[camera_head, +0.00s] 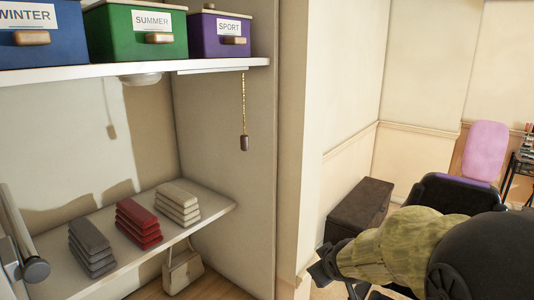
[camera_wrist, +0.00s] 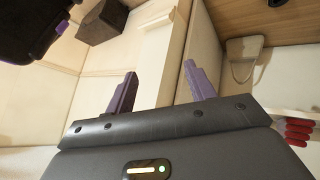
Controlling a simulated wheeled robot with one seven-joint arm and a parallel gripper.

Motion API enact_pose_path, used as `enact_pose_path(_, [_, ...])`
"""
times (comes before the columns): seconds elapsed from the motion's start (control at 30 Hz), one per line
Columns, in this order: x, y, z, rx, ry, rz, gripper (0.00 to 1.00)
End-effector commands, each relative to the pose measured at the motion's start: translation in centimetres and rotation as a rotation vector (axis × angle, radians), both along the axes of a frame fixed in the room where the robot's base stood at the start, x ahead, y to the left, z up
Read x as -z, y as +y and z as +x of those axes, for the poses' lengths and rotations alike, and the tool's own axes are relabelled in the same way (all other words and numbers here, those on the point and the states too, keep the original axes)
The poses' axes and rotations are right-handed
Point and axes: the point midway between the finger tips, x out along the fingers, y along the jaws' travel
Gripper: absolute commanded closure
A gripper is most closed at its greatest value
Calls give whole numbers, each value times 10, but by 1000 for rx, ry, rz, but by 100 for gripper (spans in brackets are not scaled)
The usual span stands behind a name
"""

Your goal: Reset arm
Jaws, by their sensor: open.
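My gripper (camera_wrist: 161,84) shows in the wrist view with its two purple-grey fingers spread apart and nothing between them. In the head view my gripper (camera_head: 322,266) is a small dark shape at the lower middle right, beside the wall edge of the shelf alcove. My arm reaches in from the right behind it, and it is apart from the shelves. The finger tips are hard to make out in the head view.
A shelf (camera_head: 221,205) at left holds grey, red and beige folded stacks. Blue, green and purple boxes (camera_head: 218,36) stand above. A pull cord (camera_head: 244,143) hangs there. A handbag (camera_head: 183,271) sits below. A dark ottoman (camera_head: 360,207) and a chair (camera_head: 484,155) are at right.

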Motion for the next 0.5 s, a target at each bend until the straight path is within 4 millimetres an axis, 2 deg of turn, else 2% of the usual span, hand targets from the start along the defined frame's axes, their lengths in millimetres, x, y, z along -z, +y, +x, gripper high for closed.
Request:
enact_pose_path(0.03, [18,-6,-25,75,80,42,45])
enact_pose_path(0.1, [41,-11,-62,184,197,101,45])
enact_pose_path(0.2, [68,-14,-113,331,350,177,45])
enact_pose_path(0.3, [83,-12,-151,438,461,230,45])
enact_pose_path(0.4, [90,-10,-171,489,518,254,45])
enact_pose_path(0.5, [92,-9,-175,501,532,259,45])
